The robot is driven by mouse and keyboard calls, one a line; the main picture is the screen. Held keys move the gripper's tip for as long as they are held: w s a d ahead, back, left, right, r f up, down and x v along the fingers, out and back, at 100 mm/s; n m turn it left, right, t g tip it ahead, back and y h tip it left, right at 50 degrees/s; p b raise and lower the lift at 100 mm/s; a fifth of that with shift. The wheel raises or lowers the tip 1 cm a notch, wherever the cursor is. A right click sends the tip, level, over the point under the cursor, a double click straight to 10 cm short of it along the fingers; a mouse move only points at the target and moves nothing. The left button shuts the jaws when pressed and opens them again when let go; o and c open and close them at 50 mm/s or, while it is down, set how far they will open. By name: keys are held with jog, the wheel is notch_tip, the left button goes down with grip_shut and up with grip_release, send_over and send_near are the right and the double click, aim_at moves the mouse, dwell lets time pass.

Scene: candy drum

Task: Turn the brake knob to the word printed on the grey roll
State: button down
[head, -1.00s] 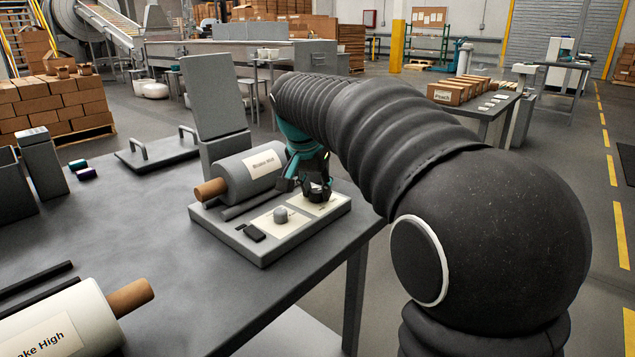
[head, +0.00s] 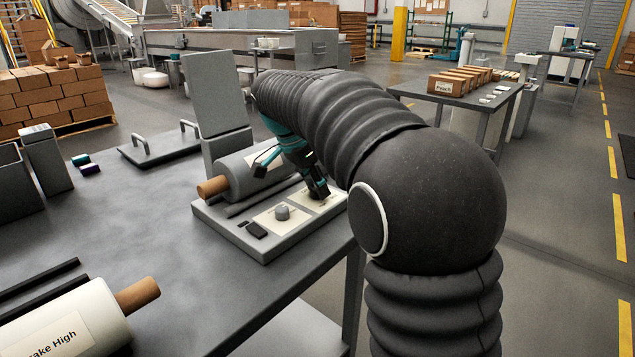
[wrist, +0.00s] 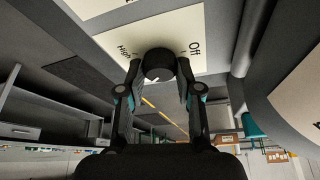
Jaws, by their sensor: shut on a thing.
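The grey roll (head: 232,172) with a brown core lies at the back of the grey panel base (head: 262,254). Its label is mostly covered by my gripper; the earlier label starts with "Brake", its last word too small to read surely. My gripper (head: 318,194) reaches down to the right-hand cream plate. In the wrist view, my gripper (wrist: 158,72) is shut on a dark round knob (wrist: 158,62), one finger on each side. The cream plate (wrist: 160,30) behind it shows "High" and "Off". A small white mark shows near the knob's lower edge.
A second, grey knob (head: 282,212) sits on the left cream plate, beside a black block (head: 256,230). A cream roll (head: 75,325) labelled "...ake High" lies at the front left. A grey upright plate (head: 215,95) stands behind the panel. The table's middle is clear.

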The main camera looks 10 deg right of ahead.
jog(key=shift+w+a, duration=0.1)
dwell(0.3)
jog(key=c, duration=0.8)
grip_release()
jog(key=shift+o, duration=0.2)
jog(key=v, duration=1.2)
